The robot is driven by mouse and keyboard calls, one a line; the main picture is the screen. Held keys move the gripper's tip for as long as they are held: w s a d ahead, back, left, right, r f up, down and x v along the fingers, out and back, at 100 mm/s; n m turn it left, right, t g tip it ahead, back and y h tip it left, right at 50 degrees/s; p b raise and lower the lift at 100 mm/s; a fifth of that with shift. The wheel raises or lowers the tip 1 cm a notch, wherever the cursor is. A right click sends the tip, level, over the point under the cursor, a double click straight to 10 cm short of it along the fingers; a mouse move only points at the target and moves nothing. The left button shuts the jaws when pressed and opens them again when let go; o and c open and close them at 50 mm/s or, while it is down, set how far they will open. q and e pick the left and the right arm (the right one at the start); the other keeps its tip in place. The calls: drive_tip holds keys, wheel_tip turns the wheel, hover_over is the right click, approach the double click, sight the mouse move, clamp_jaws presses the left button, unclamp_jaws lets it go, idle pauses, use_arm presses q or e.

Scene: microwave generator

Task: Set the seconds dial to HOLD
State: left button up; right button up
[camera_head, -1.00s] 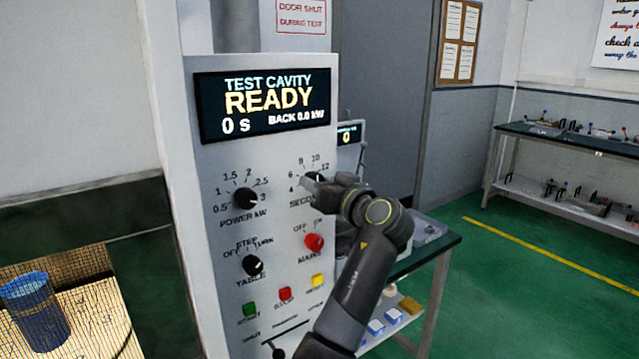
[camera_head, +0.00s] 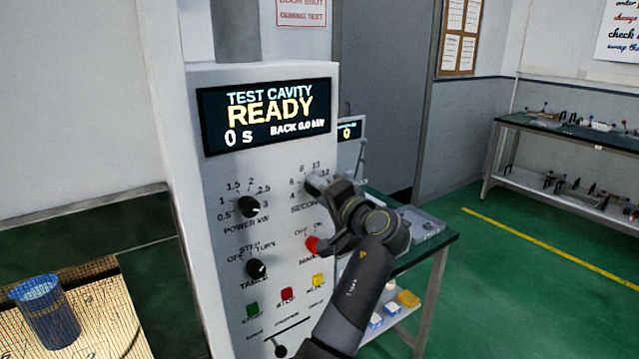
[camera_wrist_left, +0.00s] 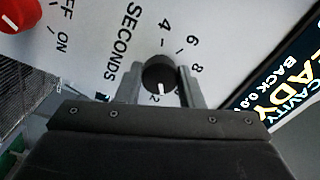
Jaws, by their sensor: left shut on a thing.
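The seconds dial is a round black knob with a white mark. In the left wrist view the dial (camera_wrist_left: 159,74) sits between my two fingers. Its white mark points down in that view, toward a partly covered figure ending in 2. The numbers 4, 6 and 8 show around it; I cannot see a HOLD label. My left gripper (camera_wrist_left: 160,88) is shut on the dial, one finger on each side. In the head view my left gripper (camera_head: 322,183) is at the panel and covers most of the dial. My right gripper is not in view.
The display (camera_head: 265,114) reads READY and 0 s. The power knob (camera_head: 249,206) and table knob (camera_head: 256,268) are left of my gripper. The red mains knob (camera_head: 313,246) is close below it. Green, red and yellow buttons lie lower. A blue cup (camera_head: 50,310) stands at lower left.

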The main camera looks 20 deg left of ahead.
use_arm(q)
drive_tip(key=shift+r+m+p, duration=0.15)
drive_tip(key=shift+m+p, duration=4.6)
drive_tip(key=shift+m, duration=1.05)
drive_tip(key=o, duration=1)
